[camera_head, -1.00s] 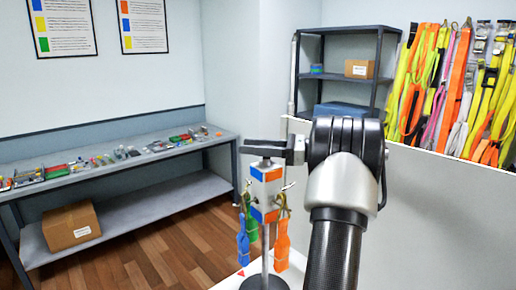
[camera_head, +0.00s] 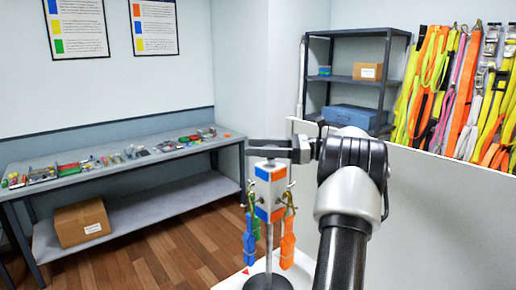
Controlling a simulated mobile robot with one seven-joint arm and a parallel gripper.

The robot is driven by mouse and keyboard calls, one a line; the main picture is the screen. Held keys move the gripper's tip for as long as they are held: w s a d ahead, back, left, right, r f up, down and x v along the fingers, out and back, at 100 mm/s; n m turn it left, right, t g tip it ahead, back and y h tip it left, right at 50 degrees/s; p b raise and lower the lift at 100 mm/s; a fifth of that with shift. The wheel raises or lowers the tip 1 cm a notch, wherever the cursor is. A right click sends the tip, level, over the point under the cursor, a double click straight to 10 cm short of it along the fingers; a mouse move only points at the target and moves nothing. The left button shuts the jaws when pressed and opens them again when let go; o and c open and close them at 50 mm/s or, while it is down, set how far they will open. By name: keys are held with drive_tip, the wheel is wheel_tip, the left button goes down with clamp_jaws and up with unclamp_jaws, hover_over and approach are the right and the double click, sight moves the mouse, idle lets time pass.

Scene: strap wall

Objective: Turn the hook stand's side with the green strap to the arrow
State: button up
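The hook stand (camera_head: 270,188) is an upright white post on a dark round base (camera_head: 268,282), with blue and orange patches on its two visible faces. A blue strap (camera_head: 249,246) hangs at its left and an orange strap (camera_head: 288,246) at its right. The green strap (camera_head: 256,224) shows only partly, behind the blue one at the left. The red arrow (camera_head: 246,271) lies on the white surface, left of the base. My gripper (camera_head: 268,150) reaches in from the right at the stand's top. Its dark fingers overlap there, so I cannot tell whether they grip it.
A white panel (camera_head: 430,215) stands behind my arm at the right, with many straps hanging beyond it. A bench (camera_head: 180,158) with small parts runs along the left wall, with a cardboard box (camera_head: 82,222) on its lower shelf. A dark shelf unit (camera_head: 385,80) stands behind.

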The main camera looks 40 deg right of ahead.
drive_tip(key=shift+r, duration=0.1)
wheel_tip(320, 180, up, 10)
idle(0.6)
idle(0.4)
